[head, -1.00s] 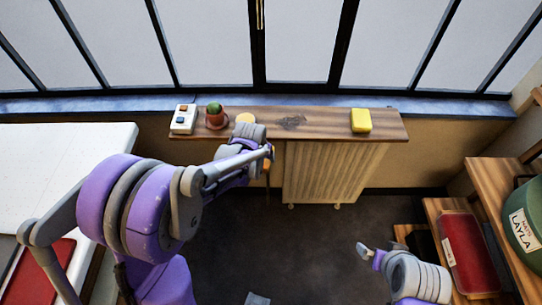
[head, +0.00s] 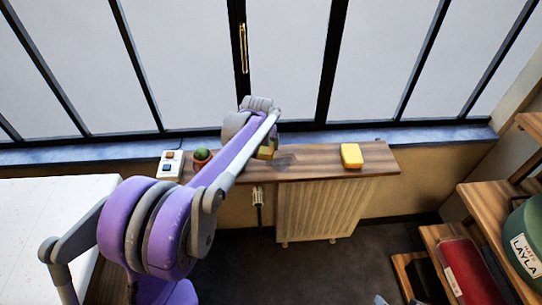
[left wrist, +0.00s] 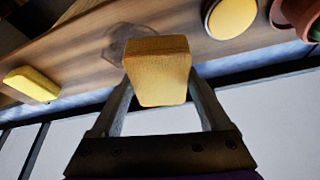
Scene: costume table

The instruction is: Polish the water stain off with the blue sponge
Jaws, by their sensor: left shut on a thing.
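My left gripper (head: 263,141) is shut on a yellow-orange sponge (head: 266,153) above the wooden shelf (head: 318,168). The held sponge fills the middle of the left wrist view (left wrist: 158,85), between both fingers. A dark stain (head: 285,160) lies on the shelf just right of the held sponge; it shows as a faint patch behind the sponge in the left wrist view (left wrist: 122,42). I cannot tell whether the sponge touches the wood. A second yellow sponge (head: 351,156) lies farther right. I see no blue sponge. Only a tip of my right gripper (head: 380,300) shows at the bottom edge.
A white box with buttons (head: 171,165) and a potted cactus (head: 203,158) stand at the shelf's left end. A round yellow-topped thing (left wrist: 231,17) is near the pot. Windows rise behind. A radiator (head: 322,210) is below, and stepped shelves (head: 480,200) stand at right.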

